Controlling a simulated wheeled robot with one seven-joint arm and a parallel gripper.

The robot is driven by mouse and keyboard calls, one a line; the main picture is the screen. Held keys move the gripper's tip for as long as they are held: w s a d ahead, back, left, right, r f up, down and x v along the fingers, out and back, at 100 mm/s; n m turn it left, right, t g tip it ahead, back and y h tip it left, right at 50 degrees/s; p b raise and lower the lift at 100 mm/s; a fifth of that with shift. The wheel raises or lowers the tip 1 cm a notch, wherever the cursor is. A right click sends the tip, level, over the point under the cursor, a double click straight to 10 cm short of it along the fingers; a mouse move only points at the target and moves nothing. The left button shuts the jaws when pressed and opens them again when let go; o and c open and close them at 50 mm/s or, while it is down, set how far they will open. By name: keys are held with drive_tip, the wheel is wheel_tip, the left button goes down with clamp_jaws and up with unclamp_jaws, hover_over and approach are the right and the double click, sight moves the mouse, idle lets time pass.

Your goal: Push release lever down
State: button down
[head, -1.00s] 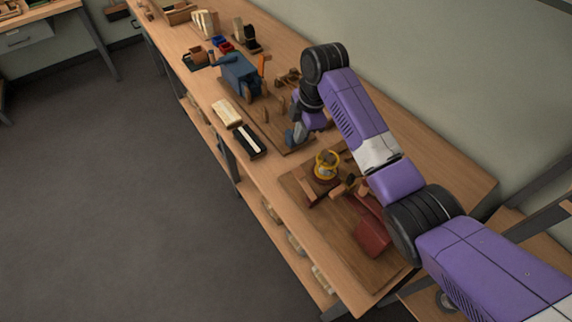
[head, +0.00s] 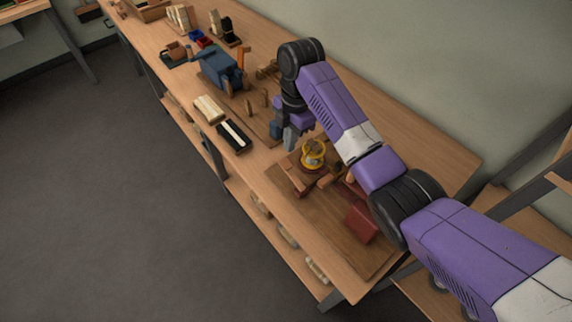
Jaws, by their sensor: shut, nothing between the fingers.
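My gripper (head: 290,139) is shut and empty. It points down over the bench, just left of a wooden fixture with a yellow ring (head: 313,158). Whether its fingertips touch anything is too small to tell. I cannot say for certain which part is the release lever. Small wooden bars (head: 327,182) stick out near the ring, and a dark red block (head: 361,222) lies on the same board. Part of this fixture is hidden behind my arm. A blue machine (head: 219,70) with an upright orange handle (head: 241,58) stands farther back.
The long wooden bench (head: 290,240) runs from front right to back left along a wall. A black tray with a white strip (head: 234,136) and a pale block (head: 209,108) sit near its left edge. Wooden pegs (head: 250,103) stand behind them. The bench's right side is mostly clear.

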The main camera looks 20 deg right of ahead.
sight(288, 162)
drive_tip(key=f+b, duration=0.1)
drive_tip(key=f, duration=0.1)
drive_tip(key=f+b, duration=0.1)
drive_tip(key=b, duration=0.1)
drive_tip(key=f+b, duration=0.1)
drive_tip(key=f, duration=0.1)
drive_tip(key=shift+a+f, duration=0.25)
drive_tip(key=shift+f, duration=0.05)
drive_tip(key=shift+s, duration=0.1)
wheel_tip(288, 162, down, 3)
drive_tip(key=shift+f+b, duration=0.15)
drive_tip(key=shift+b, duration=0.85)
drive_tip(key=shift+d, duration=0.1)
drive_tip(key=shift+d+r+p, duration=0.3)
drive_tip(key=shift+w+d+r, duration=0.2)
drive_tip(key=shift+w+d, duration=0.05)
drive_tip(key=shift+d, duration=0.3)
drive_tip(key=shift+w+d+r, duration=0.15)
drive_tip(key=shift+w+d, duration=0.05)
drive_tip(key=shift+d, duration=0.3)
